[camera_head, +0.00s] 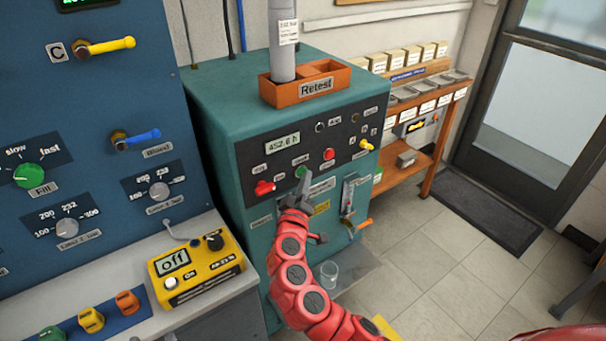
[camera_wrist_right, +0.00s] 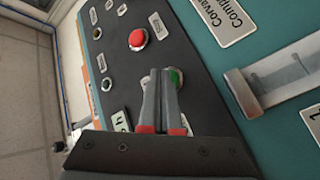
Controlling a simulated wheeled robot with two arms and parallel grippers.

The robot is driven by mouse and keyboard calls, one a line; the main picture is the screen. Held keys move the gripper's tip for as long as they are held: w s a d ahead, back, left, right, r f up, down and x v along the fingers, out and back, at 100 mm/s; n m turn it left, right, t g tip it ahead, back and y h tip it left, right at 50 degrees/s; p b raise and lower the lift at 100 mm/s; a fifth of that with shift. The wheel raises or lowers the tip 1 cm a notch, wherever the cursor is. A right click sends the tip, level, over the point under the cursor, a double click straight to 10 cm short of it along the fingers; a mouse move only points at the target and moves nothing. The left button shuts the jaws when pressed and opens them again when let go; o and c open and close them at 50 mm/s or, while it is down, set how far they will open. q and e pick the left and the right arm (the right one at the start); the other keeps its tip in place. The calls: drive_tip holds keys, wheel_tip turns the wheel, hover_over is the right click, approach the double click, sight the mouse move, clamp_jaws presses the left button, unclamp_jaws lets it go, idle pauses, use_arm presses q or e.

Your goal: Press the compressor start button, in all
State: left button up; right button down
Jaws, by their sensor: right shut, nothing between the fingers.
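The compressor is the teal cabinet (camera_head: 225,95) with a dark sloped control panel. Its green button (camera_head: 301,171) sits left of a red button (camera_head: 329,154) on that panel. My right gripper (camera_head: 304,184) is at the green button, with its fingertips over or right beside it. In the right wrist view, the closed fingers (camera_wrist_right: 163,85) partly cover the green button (camera_wrist_right: 176,77); I cannot tell whether they touch it. The red button (camera_wrist_right: 137,39) is clear of the fingers there. My right gripper is shut and empty. My left gripper is not in view.
A red knob (camera_head: 264,187) and a yellow-tipped lever (camera_head: 366,145) flank the buttons. An orange tray (camera_head: 305,83) marked Retest stands on the cabinet. A glass (camera_head: 329,274) stands low in front. A yellow meter (camera_head: 196,272) reading off lies at left.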

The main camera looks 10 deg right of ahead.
drive_tip(key=shift+w+a, duration=0.1)
drive_tip(key=shift+w, duration=0.05)
idle(0.5)
drive_tip(key=shift+s+d, duration=0.3)
drive_tip(key=shift+s, duration=0.5)
drive_tip(key=shift+s, duration=0.1)
drive_tip(key=s, duration=0.1)
drive_tip(key=s+d, duration=0.1)
drive_tip(key=s, duration=0.2)
drive_tip(key=shift+s+d, duration=0.3)
drive_tip(key=shift+d, duration=0.05)
idle(0.4)
